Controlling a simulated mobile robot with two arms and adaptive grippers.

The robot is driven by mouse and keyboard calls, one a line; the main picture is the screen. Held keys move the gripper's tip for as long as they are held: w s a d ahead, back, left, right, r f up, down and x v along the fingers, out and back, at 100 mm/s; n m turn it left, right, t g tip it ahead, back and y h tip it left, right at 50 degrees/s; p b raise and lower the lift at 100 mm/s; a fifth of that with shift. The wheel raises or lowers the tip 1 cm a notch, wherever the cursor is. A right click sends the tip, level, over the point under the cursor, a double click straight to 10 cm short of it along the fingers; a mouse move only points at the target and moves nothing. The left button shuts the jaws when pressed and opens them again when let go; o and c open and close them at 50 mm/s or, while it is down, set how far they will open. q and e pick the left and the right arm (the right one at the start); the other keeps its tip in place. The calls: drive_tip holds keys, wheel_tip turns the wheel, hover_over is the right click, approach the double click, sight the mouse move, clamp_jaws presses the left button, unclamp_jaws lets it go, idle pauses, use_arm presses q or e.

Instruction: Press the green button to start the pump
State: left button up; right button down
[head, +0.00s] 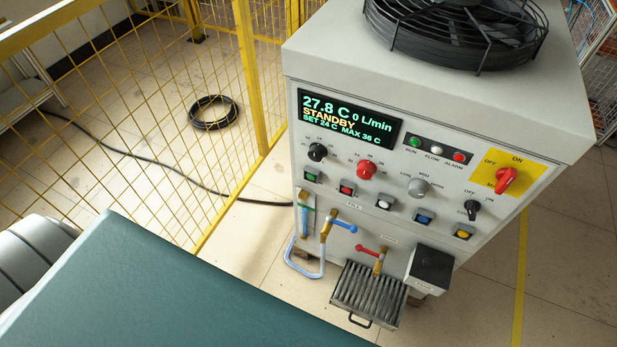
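The green button (312,176) is a small square push button at the left end of the lower button row on the grey pump cabinet (450,240). Nothing covers it. The display (348,118) reads 27.8 C, 0 L/min, STANDBY, SET 24 C, MAX 36 C. A green RUN lamp (414,142) sits with a white FLOW lamp and a red ALARM lamp to the right of the display. The red rotary main switch (507,180) is on a yellow plate. Neither gripper shows in the head view.
Red (347,188), white, blue and yellow buttons share the row, below several knobs. Valves and a blue hose (304,268) stick out below. A teal surface (180,290) fills the lower left. A yellow mesh fence (150,110) stands left of the cabinet. A fan (458,35) tops it.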

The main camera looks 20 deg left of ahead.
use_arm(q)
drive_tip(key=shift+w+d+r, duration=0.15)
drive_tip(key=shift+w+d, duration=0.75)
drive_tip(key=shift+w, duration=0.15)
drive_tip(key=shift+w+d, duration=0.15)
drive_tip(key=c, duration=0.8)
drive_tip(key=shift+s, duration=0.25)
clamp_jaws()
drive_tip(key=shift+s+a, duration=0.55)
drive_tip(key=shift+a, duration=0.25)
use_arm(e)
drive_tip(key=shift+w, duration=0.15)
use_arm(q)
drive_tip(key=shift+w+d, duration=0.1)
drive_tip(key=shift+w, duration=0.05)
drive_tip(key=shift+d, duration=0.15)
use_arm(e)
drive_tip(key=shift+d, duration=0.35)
